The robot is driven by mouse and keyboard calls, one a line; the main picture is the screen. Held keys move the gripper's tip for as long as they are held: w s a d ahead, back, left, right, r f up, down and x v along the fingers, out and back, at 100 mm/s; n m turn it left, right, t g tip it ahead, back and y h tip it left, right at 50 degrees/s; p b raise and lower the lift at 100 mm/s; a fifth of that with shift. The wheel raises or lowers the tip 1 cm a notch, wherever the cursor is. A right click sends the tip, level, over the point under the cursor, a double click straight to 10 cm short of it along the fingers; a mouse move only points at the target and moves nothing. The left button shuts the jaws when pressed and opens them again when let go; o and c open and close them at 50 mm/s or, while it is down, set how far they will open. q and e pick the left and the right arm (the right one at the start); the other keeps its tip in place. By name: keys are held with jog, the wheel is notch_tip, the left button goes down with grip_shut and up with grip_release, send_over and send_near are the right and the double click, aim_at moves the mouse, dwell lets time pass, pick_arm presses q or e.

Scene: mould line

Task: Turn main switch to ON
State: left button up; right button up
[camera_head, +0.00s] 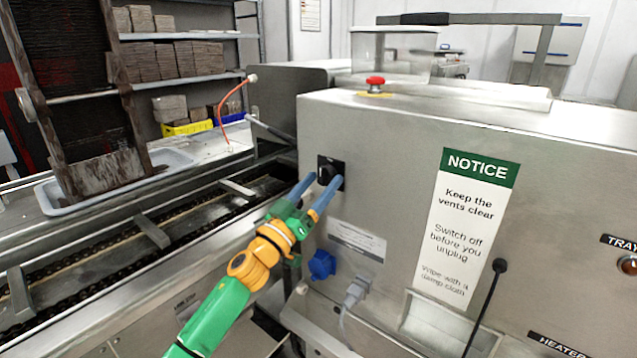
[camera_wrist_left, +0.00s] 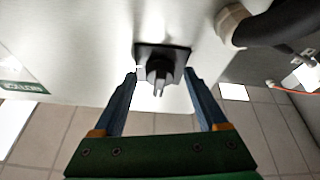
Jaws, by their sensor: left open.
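The main switch (camera_head: 330,172) is a black rotary knob on a dark square plate, set in the machine's steel side panel. In the left wrist view the switch knob (camera_wrist_left: 160,72) sits between and just beyond my fingertips. My left gripper (camera_head: 313,188) is open, its two blue fingers pointing at the switch, one on either side. In the left wrist view the left gripper (camera_wrist_left: 159,78) shows a gap between each finger and the knob. The switch's markings are too small to read. My right gripper is not in view.
A red emergency button (camera_head: 375,83) stands on top of the machine. A blue socket (camera_head: 321,264) and a grey plug with cable (camera_head: 355,292) are below the switch. A notice sign (camera_head: 466,225) is to the right. A chain conveyor (camera_head: 120,255) runs along the left.

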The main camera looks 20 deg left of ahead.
pick_arm(q)
jog(key=shift+s, duration=0.15)
grip_shut()
jog(key=shift+a+m, duration=0.1)
jog(key=shift+m, duration=0.5)
jog(key=m+g+h, duration=0.2)
jog(key=m, duration=0.3)
jog(key=m+g+h+p, duration=0.1)
jog(key=m+g, duration=0.1)
jog(key=m, duration=0.4)
jog(key=a+r+m+g+h+p, duration=0.1)
jog(key=m+g+h, duration=0.1)
jog(key=m, duration=0.4)
jog(key=shift+w+h, duration=0.2)
jog(key=shift+h, duration=0.1)
jog(key=shift+r+m+g+p, duration=0.1)
jog(key=shift+m+g+p, duration=0.75)
jog(key=shift+m, duration=1.25)
